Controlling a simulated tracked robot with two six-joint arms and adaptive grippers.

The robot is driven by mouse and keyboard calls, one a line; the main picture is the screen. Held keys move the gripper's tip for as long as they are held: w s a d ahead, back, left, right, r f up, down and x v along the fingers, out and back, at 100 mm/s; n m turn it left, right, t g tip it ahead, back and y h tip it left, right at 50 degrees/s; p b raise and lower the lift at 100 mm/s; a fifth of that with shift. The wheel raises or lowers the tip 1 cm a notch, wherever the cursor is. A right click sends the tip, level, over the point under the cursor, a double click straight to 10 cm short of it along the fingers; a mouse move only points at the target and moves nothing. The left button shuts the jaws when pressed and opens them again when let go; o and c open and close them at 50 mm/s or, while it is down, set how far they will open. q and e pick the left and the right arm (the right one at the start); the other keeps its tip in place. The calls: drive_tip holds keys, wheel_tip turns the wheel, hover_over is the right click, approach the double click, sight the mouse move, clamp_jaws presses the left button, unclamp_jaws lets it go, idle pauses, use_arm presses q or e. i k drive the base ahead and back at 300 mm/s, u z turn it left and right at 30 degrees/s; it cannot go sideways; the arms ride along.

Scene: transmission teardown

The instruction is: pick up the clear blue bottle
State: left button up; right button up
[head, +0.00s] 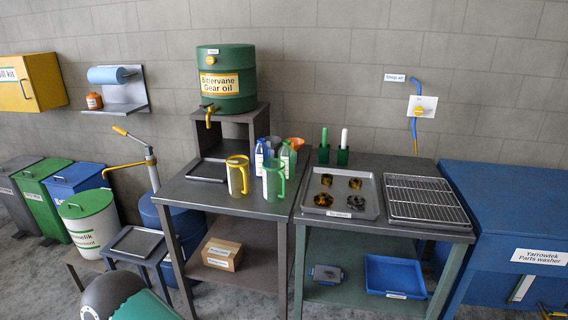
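A small bluish bottle (260,156) with a white label stands among the containers at the back of the left grey table. It is partly hidden by the jugs in front, and I cannot tell how clear its body is. A green bottle (288,158) stands to its right. A jug with a yellow handle (238,176) stands in front of it to the left. A clear jug with a green handle (273,182) stands in front to the right. Neither of my grippers shows in the head view.
The green gear oil drum (226,78) sits on a raised stand behind, its yellow tap overhanging. An orange funnel (296,143) is beside the bottles. A tray with dark parts (340,205) and a wire rack (425,200) lie to the right. The left table's front (213,197) is clear.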

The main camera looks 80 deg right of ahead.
sight(261, 150)
drive_tip(key=z, duration=0.2)
drive_tip(key=k, duration=0.25)
drive_tip(key=u, duration=1.4)
drive_tip(key=i, duration=0.1)
drive_tip(key=z, duration=3.25)
drive_tip(key=i, duration=1)
drive_tip(key=u, duration=0.25)
